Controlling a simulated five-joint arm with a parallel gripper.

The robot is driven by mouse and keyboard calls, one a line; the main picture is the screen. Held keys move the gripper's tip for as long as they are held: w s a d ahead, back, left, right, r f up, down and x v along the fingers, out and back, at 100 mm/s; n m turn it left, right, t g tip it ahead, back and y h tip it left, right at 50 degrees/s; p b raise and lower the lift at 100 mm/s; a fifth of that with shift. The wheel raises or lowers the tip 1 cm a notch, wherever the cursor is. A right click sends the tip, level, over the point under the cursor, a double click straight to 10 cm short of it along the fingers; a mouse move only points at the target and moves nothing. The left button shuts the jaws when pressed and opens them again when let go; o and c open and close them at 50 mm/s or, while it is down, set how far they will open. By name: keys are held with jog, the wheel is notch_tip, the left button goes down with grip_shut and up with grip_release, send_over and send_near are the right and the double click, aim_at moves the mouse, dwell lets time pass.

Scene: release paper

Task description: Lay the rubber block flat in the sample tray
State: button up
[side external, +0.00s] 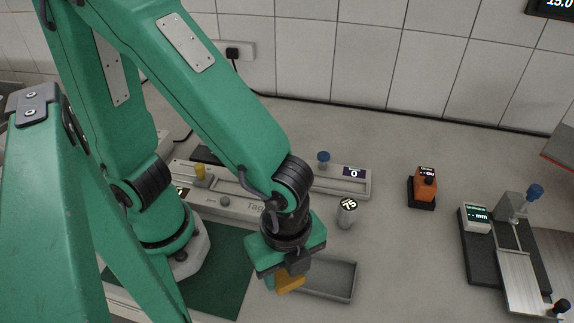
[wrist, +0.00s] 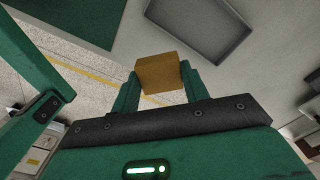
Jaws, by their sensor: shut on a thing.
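The orange-tan rubber block (side external: 290,283) is held by my gripper (side external: 283,274) in the side view. In the wrist view the block (wrist: 161,73) sits between the two green fingers of my gripper (wrist: 160,78), which are shut on it. The grey sample tray (side external: 336,277) lies on the bench just right of the block, partly hidden behind my gripper in the side view. In the wrist view the tray (wrist: 208,24) is empty where it shows, and the block is apart from it. The block's exact height is hard to tell.
A green mat (side external: 222,272) lies left of the tray. Behind are a small weight marked 75 (side external: 347,213) and a long grey fixture (side external: 342,183). An orange device (side external: 424,187) and a measuring stand (side external: 510,250) stand to the right. The wrist view shows the bench edge and speckled floor.

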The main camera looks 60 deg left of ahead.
send_over(312, 273)
notch_tip(312, 273, down, 5)
jog(key=shift+r, duration=0.1)
jog(key=shift+f, duration=2)
jog(key=shift+f, duration=0.15)
jog(key=o, duration=1)
jog(key=shift+r, duration=6.15)
